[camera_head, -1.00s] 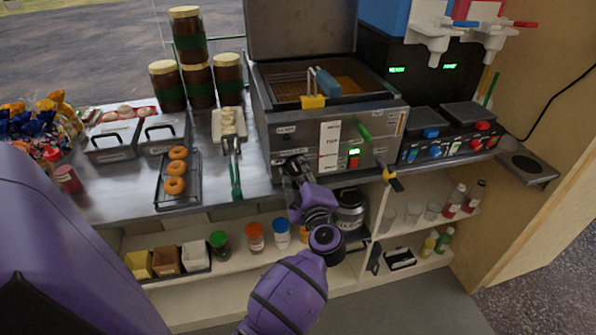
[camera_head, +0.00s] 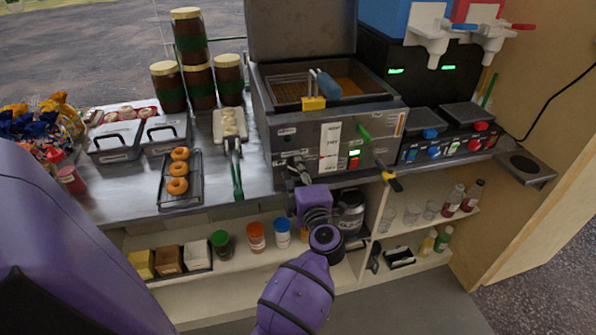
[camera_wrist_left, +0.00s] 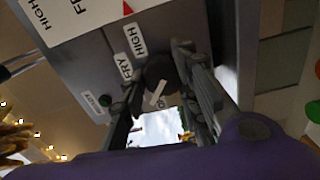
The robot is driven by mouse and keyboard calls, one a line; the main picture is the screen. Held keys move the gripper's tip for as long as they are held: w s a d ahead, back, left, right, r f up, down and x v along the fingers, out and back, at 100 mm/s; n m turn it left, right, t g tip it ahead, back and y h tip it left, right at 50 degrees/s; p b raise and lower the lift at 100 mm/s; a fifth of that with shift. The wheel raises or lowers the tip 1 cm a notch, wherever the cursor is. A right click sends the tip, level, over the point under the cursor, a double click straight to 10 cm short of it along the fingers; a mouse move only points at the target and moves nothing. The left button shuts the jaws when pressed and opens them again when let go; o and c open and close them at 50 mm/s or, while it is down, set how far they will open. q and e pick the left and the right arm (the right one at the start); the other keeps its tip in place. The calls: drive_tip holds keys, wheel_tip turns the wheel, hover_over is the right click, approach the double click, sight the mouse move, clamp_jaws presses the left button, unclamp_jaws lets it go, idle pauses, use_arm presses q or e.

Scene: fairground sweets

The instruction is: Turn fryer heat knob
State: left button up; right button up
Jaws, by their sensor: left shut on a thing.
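The fryer (camera_head: 290,150) is a steel box with a front panel of labels, switches and a green display. Its heat knob (camera_wrist_left: 157,72) shows in the left wrist view as a dark round knob with a white pointer, near labels reading FRY and HIGH. My left gripper (camera_wrist_left: 160,88) is shut on the knob, one finger on each side of it. In the head view my left gripper (camera_head: 295,172) is at the lower left of the fryer's front panel, and it hides the knob there. My right gripper is not in view.
A donut rack (camera_head: 180,198) and green tongs (camera_head: 236,180) lie to the left. A shelf with jars (camera_head: 256,238) is below.

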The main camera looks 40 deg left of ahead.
use_arm(q)
drive_tip(key=shift+w+d+r+n, duration=0.1)
drive_tip(key=shift+r+n, duration=0.15)
drive_tip(key=shift+n, duration=0.55)
drive_tip(key=shift+r+n, duration=0.2)
drive_tip(key=shift+n, duration=0.6)
drive_tip(key=o, duration=1)
drive_tip(key=shift+o, duration=0.2)
drive_tip(key=shift+f, duration=0.15)
drive_tip(key=v, duration=1.2)
